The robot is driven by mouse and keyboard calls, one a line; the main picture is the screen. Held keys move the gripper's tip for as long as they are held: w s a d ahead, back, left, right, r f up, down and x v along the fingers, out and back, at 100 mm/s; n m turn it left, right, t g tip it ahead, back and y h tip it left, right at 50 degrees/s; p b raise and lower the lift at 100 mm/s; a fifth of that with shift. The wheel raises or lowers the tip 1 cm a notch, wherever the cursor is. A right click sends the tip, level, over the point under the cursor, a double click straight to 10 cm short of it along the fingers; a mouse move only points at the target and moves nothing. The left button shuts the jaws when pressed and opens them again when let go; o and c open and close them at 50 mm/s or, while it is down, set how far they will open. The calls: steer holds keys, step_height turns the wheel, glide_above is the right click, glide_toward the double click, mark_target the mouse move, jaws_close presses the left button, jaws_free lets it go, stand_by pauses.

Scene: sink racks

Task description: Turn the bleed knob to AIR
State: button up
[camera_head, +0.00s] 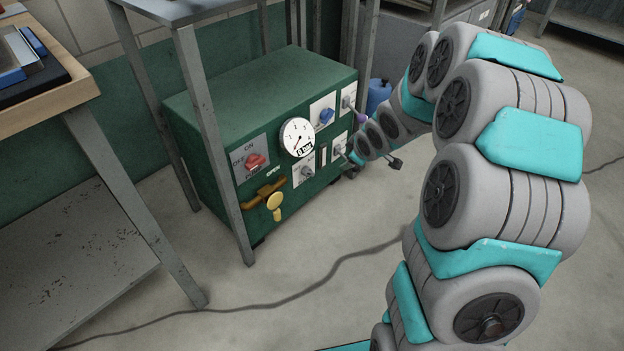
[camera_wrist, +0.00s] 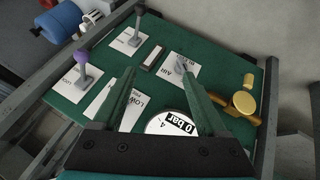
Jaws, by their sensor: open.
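The bleed knob (camera_wrist: 182,66) is a small grey knob on a white plate marked AIR on the green machine's front. It also shows in the head view (camera_head: 307,171), low on the panel below the gauge. Which way it points is too small to tell. My gripper (camera_wrist: 163,79) is open and empty, its two dark green fingers reaching over the panel. In the wrist view the knob is beyond the fingertips, nearer the right finger, and I see no contact. In the head view my arm's end is right of the knob, and the fingers are hard to make out.
Around the knob are a pressure gauge (camera_head: 297,137) reading 0 bar, a red ON/OFF switch (camera_head: 255,161), a yellow valve (camera_head: 274,201), a blue knob (camera_head: 326,116) and two levers, one purple-tipped (camera_wrist: 81,57), one grey (camera_wrist: 137,30). A metal frame leg (camera_head: 213,130) stands before the machine.

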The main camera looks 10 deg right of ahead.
steer(key=w+f+n+t+y+b, duration=0.1)
steer(key=w+f+n+t+y, duration=0.1)
steer(key=w+f, duration=0.35)
steer(key=n+t+y+b, duration=0.5)
steer(key=y, duration=0.3)
glide_toward(311, 175)
steer(key=x, duration=0.2)
steer(key=shift+b+x, duration=0.3)
steer(key=shift+x, duration=3.35)
steer(key=shift+r, duration=0.2)
jaws_close()
